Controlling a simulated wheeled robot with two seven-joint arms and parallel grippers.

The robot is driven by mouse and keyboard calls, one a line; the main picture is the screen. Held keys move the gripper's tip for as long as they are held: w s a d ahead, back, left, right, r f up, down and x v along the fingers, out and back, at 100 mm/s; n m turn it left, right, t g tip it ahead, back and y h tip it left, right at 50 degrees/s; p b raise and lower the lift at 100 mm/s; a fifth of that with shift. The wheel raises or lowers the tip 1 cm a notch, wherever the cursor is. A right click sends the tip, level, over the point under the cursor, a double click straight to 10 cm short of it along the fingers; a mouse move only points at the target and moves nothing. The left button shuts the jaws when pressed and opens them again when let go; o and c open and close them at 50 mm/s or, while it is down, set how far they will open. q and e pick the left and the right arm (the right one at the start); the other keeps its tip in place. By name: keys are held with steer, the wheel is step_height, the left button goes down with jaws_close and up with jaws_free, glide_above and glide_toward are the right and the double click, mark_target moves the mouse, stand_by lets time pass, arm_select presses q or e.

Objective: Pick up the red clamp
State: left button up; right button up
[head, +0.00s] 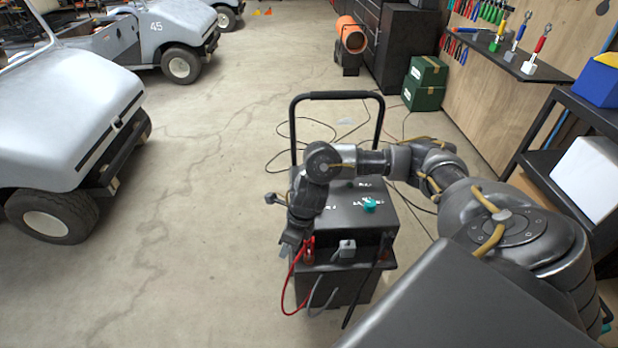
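The red clamp (308,253) is small and sits upright at the front left of the dark wheeled charger (345,222). A red cable (287,290) loops down from beside it. My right gripper (287,250) points down just left of the clamp, very close to it. Whether they touch, and how far the fingers are apart, I cannot tell. My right arm reaches over the charger and hides part of its top. My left gripper is not in view.
A grey clamp-like piece (347,249) sits right of the red clamp. The charger has a teal knob (370,206) and a tall black handle (337,96). Cables lie on the floor behind. White carts (62,110) stand left, a black shelf (548,160) right. Floor left of the charger is clear.

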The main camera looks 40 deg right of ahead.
mark_target(308, 248)
steer(key=d+r+n, duration=0.1)
steer(key=d, duration=0.1)
steer(key=s+d+r+n+h, duration=0.1)
steer(key=d, duration=0.2)
steer(key=s+d+r+n+g+h, duration=0.1)
steer(key=d, duration=0.2)
steer(key=shift+s+n, duration=0.2)
steer(key=shift+n, duration=0.1)
steer(key=f, duration=0.3)
steer(key=f+b, duration=0.1)
steer(key=shift+w+a+f, duration=0.15)
steer(key=shift+a+f, duration=0.1)
steer(key=shift+f, duration=0.05)
steer(key=shift+w+a+f, duration=0.15)
steer(key=shift+w+f, duration=0.05)
steer(key=shift+f, duration=0.85)
steer(key=shift+w+a+f, duration=0.15)
steer(key=shift+f, duration=0.9)
steer(key=shift+w+a+f, duration=0.15)
steer(key=shift+w+f, duration=0.05)
steer(key=shift+f, duration=0.85)
jaws_close()
